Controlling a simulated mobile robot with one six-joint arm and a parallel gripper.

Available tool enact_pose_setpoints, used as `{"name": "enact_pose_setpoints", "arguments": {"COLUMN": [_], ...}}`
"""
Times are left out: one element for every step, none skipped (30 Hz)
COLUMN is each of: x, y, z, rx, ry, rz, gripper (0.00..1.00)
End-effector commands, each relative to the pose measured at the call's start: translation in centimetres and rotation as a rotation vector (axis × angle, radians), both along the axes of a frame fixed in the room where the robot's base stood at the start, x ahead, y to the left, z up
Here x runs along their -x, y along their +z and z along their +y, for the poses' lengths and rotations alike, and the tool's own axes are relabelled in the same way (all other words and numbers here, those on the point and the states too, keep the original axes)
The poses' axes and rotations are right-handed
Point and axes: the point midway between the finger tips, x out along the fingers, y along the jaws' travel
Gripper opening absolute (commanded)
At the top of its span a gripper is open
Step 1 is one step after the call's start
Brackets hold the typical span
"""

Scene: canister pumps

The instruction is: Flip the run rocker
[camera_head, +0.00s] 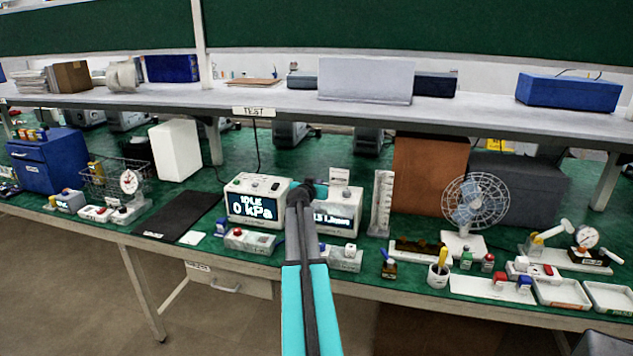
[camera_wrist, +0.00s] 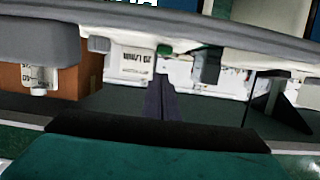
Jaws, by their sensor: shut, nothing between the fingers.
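My gripper (camera_head: 308,190) is at the far end of my teal and dark arm, in front of the gap between two white display units. The left unit (camera_head: 252,205) reads "IDLE 0 kPa". The right unit (camera_head: 338,218) shows a flow reading in L/min and is partly hidden by my arm. In the wrist view my fingers (camera_wrist: 160,90) are shut together and empty, with a white panel marked in L/min (camera_wrist: 130,62) behind them. I cannot pick out the run rocker for certain; it may be too small or hidden behind my gripper.
A small box with a red button (camera_head: 249,240) and a grey box (camera_head: 345,258) stand near the front edge. A fan (camera_head: 473,203), a brown box (camera_head: 428,172) and a cup (camera_head: 438,275) are to the right. A black mat (camera_head: 178,215) is to the left. A shelf (camera_head: 200,97) runs above.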

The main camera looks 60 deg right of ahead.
Motion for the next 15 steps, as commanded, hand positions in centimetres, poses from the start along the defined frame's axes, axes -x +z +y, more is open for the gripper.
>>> {"name": "enact_pose_setpoints", "arguments": {"x": [0.0, 0.0, 0.0, 0.0, 0.0, 0.0, 0.0, 0.0, 0.0, 0.0, 0.0, 0.0, 0.0, 0.0, 0.0], "y": [-0.5, -0.7, -1.1, -1.3, -1.5, -1.8, -2.0, -2.1, -2.2, -2.3, -2.3, -2.4, -2.4, -2.4, -2.4], "z": [0.1, 0.1, 0.1, 0.1, 0.1, 0.1, 0.1, 0.1, 0.1, 0.1, 0.1, 0.1, 0.1, 0.1, 0.1], "rx": [0.000, 0.000, -0.001, -0.001, 0.001, 0.000, 0.000, 0.000, 0.000, 0.001, 0.001, 0.001, 0.001, 0.001, 0.001], "ry": [0.001, 0.001, 0.000, 0.000, 0.001, 0.000, 0.000, 0.000, 0.000, 0.001, 0.001, 0.000, 0.000, 0.000, 0.000], "rz": [0.002, 0.002, 0.000, 0.001, 0.002, 0.001, 0.000, 0.000, 0.000, 0.000, 0.000, 0.001, 0.001, 0.001, 0.001], "gripper": [0.00, 0.00, 0.00, 0.00, 0.00, 0.00, 0.00, 0.00, 0.00, 0.00, 0.00, 0.00, 0.00, 0.00, 0.00]}}
